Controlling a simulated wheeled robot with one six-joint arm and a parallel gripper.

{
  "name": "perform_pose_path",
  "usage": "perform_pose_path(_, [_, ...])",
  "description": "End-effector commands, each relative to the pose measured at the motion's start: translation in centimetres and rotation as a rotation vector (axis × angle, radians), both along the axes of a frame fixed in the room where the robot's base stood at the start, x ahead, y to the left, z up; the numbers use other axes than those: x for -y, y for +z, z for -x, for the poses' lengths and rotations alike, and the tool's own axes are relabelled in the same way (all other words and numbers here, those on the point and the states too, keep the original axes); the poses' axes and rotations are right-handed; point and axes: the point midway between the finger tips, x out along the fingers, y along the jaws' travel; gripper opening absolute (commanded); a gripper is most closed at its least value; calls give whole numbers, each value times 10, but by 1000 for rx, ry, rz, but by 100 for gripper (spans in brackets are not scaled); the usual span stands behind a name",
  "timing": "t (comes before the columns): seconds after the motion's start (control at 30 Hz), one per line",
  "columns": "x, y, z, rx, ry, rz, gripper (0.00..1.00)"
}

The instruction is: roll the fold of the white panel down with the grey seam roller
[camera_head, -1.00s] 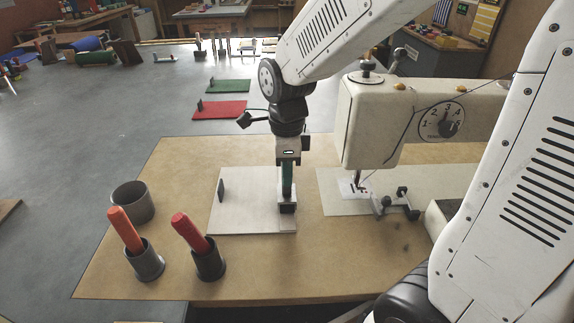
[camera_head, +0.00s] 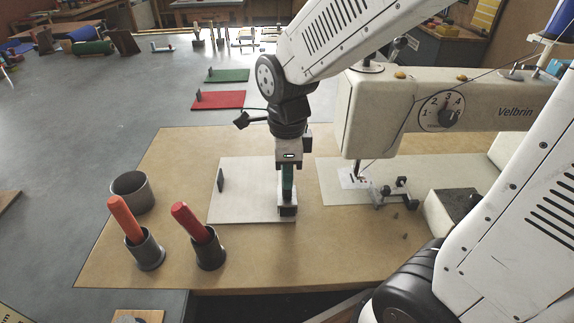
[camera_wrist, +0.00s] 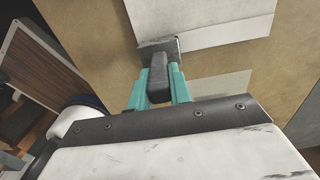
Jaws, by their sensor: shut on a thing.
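The white panel (camera_head: 245,195) lies flat on the tan work board, with a small dark upright tab (camera_head: 220,179) near its left edge. My gripper (camera_head: 287,200) points down at the panel's right edge, near its front right corner. In the wrist view my gripper (camera_wrist: 160,92) shows teal fingers shut on the dark grey handle of the seam roller (camera_wrist: 163,75). The roller's grey end lies over the edge of the white panel (camera_wrist: 215,18) there. Whether it touches the panel, and how the fold lies under it, I cannot tell.
An orange-handled tool (camera_head: 125,218) and a red-handled tool (camera_head: 191,222) stand in dark cups at the front left. An empty grey cup (camera_head: 132,193) stands behind them. A sewing machine (camera_head: 375,115) stands close on the right. Bare board (camera_head: 180,165) lies left of the panel.

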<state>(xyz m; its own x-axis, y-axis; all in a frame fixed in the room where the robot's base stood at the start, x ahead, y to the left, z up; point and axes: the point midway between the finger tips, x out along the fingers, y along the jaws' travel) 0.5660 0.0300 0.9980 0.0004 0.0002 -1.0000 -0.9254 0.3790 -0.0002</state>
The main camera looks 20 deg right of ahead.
Motion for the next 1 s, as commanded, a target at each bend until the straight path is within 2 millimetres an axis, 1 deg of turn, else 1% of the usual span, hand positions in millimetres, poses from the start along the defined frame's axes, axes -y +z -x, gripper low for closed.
perform_pose_path(0.07, [-1,-1,3,-1,0,1,0])
perform_pose_path(0.43, [-1,-1,4,-3,0,1,0])
perform_pose_path(0.73, [-7,-1,19,-3,1,1,0])
perform_pose_path(1.0, [-7,-1,19,-3,0,1,0])
